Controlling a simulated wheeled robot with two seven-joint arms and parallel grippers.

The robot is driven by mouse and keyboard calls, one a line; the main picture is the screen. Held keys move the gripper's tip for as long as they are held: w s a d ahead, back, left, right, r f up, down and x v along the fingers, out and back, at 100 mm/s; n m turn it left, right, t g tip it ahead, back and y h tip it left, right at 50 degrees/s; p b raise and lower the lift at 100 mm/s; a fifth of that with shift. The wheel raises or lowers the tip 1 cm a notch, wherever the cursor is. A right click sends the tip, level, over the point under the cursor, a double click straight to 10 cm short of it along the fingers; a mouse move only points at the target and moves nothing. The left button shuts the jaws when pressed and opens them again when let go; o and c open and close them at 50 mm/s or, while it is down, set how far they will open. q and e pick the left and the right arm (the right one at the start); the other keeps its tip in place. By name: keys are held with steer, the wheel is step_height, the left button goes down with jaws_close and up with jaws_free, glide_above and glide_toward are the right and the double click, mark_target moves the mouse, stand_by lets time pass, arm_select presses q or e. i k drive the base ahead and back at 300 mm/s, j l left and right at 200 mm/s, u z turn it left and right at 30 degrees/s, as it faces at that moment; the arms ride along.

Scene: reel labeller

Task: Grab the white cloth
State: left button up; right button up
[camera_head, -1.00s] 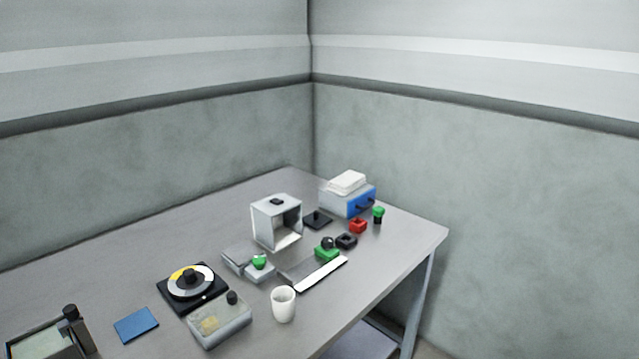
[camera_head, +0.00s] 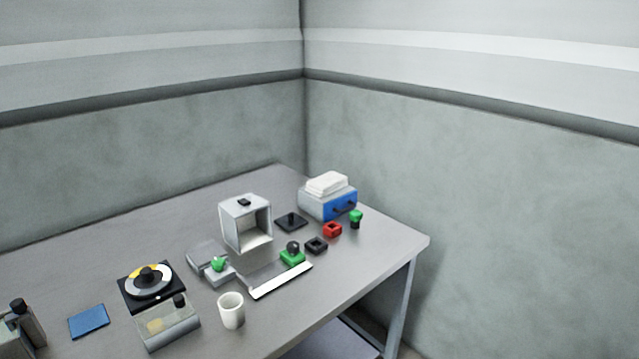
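The white cloth (camera_head: 327,183) looks like a folded white stack. It lies on top of a grey box with a blue front (camera_head: 329,202) near the far right corner of the table. Neither of my grippers shows in the head view, so their position and opening are hidden.
The grey table (camera_head: 90,237) stands in a corner against the walls. An open white box (camera_head: 245,222), a black plate (camera_head: 291,222), a red block (camera_head: 332,229) and a green-topped piece (camera_head: 355,218) stand near the cloth. A white cup (camera_head: 231,310) is at the front edge.

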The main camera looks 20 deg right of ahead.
mark_target(321, 186)
steer(key=l, duration=0.55)
steer(key=k+l+u, duration=0.1)
steer(key=l, duration=1)
steer(key=k+l+u, duration=0.1)
steer(key=l, duration=0.4)
steer(key=k+l, duration=0.1)
steer(key=l, duration=0.45)
steer(key=k+l+u, duration=0.1)
steer(key=l, duration=0.45)
